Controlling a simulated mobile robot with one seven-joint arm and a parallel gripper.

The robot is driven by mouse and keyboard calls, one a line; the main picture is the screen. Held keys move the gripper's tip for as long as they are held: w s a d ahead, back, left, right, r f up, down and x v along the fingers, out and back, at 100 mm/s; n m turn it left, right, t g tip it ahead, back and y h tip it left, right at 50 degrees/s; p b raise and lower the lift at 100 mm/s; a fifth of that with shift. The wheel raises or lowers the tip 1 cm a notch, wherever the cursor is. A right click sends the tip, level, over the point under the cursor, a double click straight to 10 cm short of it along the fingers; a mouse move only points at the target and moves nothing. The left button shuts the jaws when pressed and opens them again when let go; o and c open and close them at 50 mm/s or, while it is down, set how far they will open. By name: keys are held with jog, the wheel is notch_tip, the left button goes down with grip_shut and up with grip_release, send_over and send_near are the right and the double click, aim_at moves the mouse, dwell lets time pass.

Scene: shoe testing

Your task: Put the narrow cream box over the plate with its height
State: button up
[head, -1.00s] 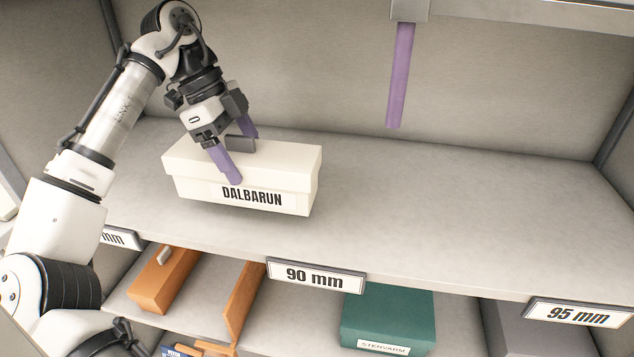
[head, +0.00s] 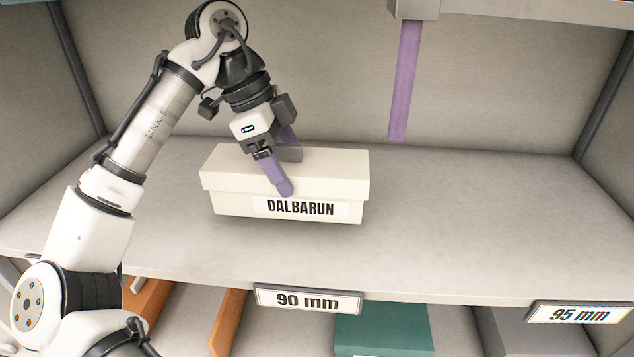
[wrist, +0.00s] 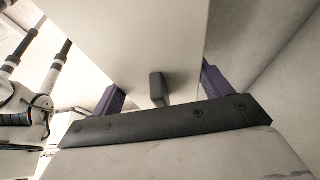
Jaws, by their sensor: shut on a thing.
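The narrow cream box (head: 325,170) with a DALBARUN label is at the upper shelf in the head view, left of centre. My gripper (head: 283,170) is shut on the box, with purple fingers on its front and back long sides. The box looks level and seems just above the shelf; I cannot tell if it touches. In the wrist view the cream box (wrist: 130,40) fills the space between the fingers. The plate reading 90 mm (head: 308,301) is on the shelf's front edge, below the box. Another plate reads 95 mm (head: 578,313), at the right.
A purple strip (head: 402,80) hangs from above, right of the box. The upper shelf (head: 480,220) is bare to the right. Below are a green box (head: 383,325) and orange pieces (head: 229,320). The shelf's back wall stands behind the box.

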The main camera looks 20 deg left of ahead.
aim_at(313, 161)
jog(key=d, duration=0.2)
jog(key=w+d, duration=0.1)
jog(key=d, duration=0.1)
jog(key=shift+r, duration=0.1)
jog(key=shift+a+x, duration=0.2)
jog(key=shift+x, duration=0.7)
jog(key=shift+a+x, duration=0.15)
jog(key=shift+x, duration=0.75)
jog(key=shift+f, duration=0.3)
jog(key=o, duration=1.3)
jog(key=shift+s, duration=0.1)
jog(key=shift+r, duration=0.15)
